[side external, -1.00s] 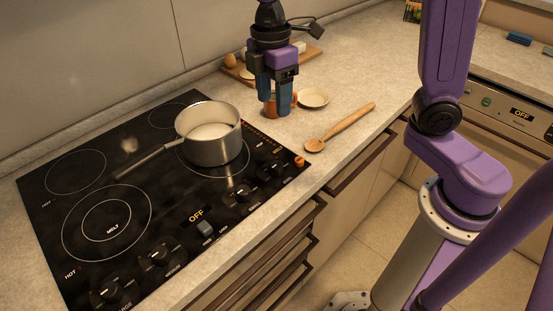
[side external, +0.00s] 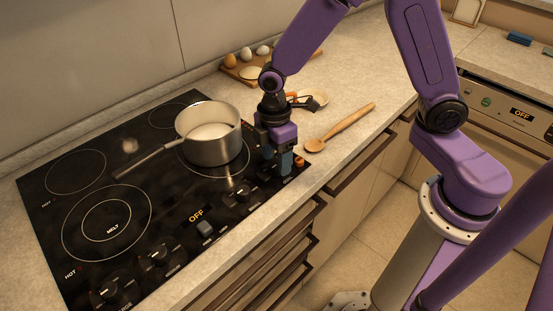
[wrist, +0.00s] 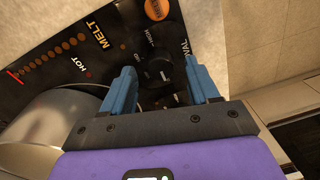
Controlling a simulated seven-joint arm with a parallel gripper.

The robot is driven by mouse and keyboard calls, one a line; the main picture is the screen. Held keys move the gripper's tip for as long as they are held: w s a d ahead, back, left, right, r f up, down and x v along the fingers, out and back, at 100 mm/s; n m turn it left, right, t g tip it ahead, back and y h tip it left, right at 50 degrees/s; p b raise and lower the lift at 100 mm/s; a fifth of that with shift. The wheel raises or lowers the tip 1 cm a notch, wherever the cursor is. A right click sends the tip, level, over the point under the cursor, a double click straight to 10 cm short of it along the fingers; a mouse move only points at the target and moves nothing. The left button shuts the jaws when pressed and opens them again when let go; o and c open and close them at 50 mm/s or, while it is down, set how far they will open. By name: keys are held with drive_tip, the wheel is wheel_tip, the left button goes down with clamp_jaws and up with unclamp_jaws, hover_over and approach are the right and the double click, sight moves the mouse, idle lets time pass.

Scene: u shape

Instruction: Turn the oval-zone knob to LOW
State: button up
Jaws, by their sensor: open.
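The oval-zone knob (wrist: 158,70) is round and black, on the black cooktop panel beside the printed word OVAL in the wrist view. A small pale mark shows on its lower right; I cannot clearly read which setting it points at. My gripper (wrist: 159,66) is open, pointing down, with one blue finger at each side of the knob in the picture. Contact with the knob is not visible. In the side external view my gripper (side external: 277,170) is low over the right end of the cooktop's control strip and hides this knob.
A metal saucepan (side external: 212,148) with a long handle stands on the cooktop (side external: 165,205), close left of my gripper. An orange button (side external: 300,162) is at the cooktop's right corner. A wooden spoon (side external: 340,128) lies on the counter. Other knobs (side external: 238,193) line the front edge.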

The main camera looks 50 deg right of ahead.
drive_tip(key=shift+f, duration=0.65)
drive_tip(key=c, duration=1)
drive_tip(key=shift+c, duration=0.2)
drive_tip(key=shift+m, duration=0.4)
drive_tip(key=m, duration=0.5)
drive_tip(key=shift+m, duration=0.4)
drive_tip(key=m, duration=0.5)
